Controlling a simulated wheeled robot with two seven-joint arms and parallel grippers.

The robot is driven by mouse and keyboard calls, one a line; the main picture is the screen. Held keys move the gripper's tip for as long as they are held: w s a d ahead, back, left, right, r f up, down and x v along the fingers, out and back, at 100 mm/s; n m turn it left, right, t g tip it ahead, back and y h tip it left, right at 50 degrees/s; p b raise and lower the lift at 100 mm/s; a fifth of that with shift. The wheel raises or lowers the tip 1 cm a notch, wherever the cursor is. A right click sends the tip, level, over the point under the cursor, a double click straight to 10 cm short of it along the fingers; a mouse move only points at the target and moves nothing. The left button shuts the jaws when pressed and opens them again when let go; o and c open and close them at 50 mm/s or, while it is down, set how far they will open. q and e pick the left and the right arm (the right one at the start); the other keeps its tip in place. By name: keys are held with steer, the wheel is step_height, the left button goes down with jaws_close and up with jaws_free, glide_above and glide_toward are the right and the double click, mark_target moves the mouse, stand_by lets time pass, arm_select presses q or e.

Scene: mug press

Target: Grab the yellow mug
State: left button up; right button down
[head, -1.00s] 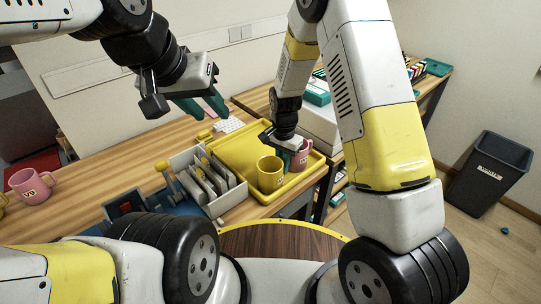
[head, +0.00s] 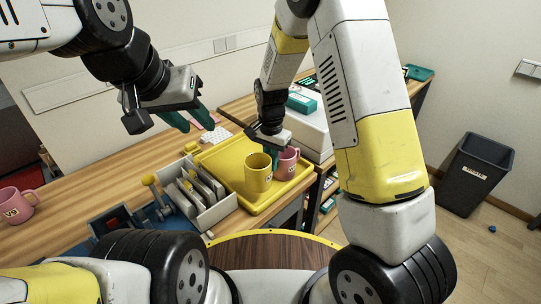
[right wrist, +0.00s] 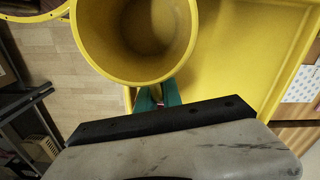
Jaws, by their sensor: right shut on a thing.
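The yellow mug (head: 258,174) is upright at the front of the yellow tray (head: 228,158) in the head view. In the right wrist view the mug (right wrist: 137,38) shows from above and looks empty. My right gripper (head: 271,157) is shut on the yellow mug at its far side, between it and a pink mug (head: 287,165). Its green fingers (right wrist: 158,97) meet the mug's side in the right wrist view; the handle is mostly hidden. The mug appears slightly raised off the tray. My left gripper (head: 192,119) is open and empty above the table.
A grey rack (head: 205,215) with several upright slabs stands left of the tray. Another pink mug (head: 16,207) stands at the far left of the wooden table (head: 95,190). A white box (head: 304,128) is behind the tray. A dark bin (head: 476,175) stands on the floor at right.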

step_height(320, 180, up, 13)
stand_by(0.3)
